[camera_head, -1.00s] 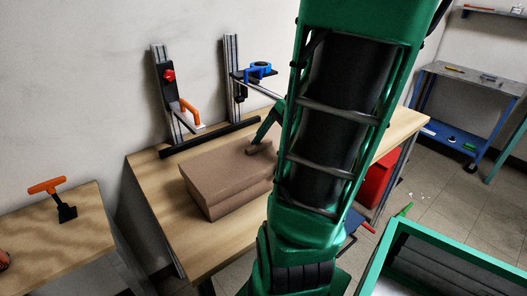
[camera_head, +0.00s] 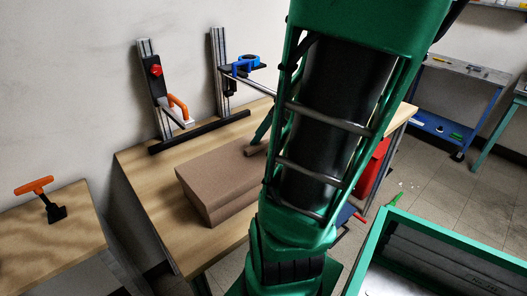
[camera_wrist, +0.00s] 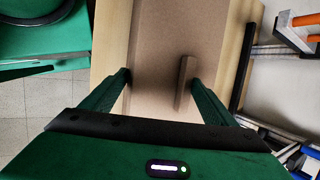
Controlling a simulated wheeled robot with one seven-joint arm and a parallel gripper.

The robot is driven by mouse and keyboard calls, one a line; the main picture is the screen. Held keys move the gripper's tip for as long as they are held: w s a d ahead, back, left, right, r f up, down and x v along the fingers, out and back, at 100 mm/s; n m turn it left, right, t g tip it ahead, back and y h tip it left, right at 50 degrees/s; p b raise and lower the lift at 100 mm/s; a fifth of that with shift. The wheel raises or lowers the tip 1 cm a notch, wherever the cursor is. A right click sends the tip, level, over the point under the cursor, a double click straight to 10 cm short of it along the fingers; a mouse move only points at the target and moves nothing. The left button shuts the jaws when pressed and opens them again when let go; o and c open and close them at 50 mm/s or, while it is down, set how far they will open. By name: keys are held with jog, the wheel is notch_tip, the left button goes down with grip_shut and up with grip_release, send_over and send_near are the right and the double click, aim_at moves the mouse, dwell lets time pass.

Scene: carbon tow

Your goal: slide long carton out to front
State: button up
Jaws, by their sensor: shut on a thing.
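The long brown carton (camera_head: 215,172) lies flat on the wooden bench (camera_head: 150,180), its near end close to the bench's front edge. In the wrist view the carton (camera_wrist: 170,25) runs up between the fingers. My gripper (camera_wrist: 158,82) has one finger at the carton's left edge and the other over its right part, and it is shut on the carton. A small brown block (camera_wrist: 184,82) shows beside the right finger; I cannot tell whether it is part of the carton. In the head view my arm hides the carton's right end and most of the gripper.
A black bar (camera_head: 200,132) lies behind the carton, with two upright metal posts bearing clamps (camera_head: 155,90) at the back. A side table (camera_head: 60,250) with an orange-handled tool (camera_head: 38,190) stands left. A green-rimmed bin (camera_head: 440,240) and a red container (camera_head: 372,170) are at right.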

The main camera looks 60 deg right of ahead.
jog(key=shift+s+a, duration=0.1)
jog(key=shift+s, duration=0.05)
jog(key=o, duration=1.1)
jog(key=shift+v, duration=5.35)
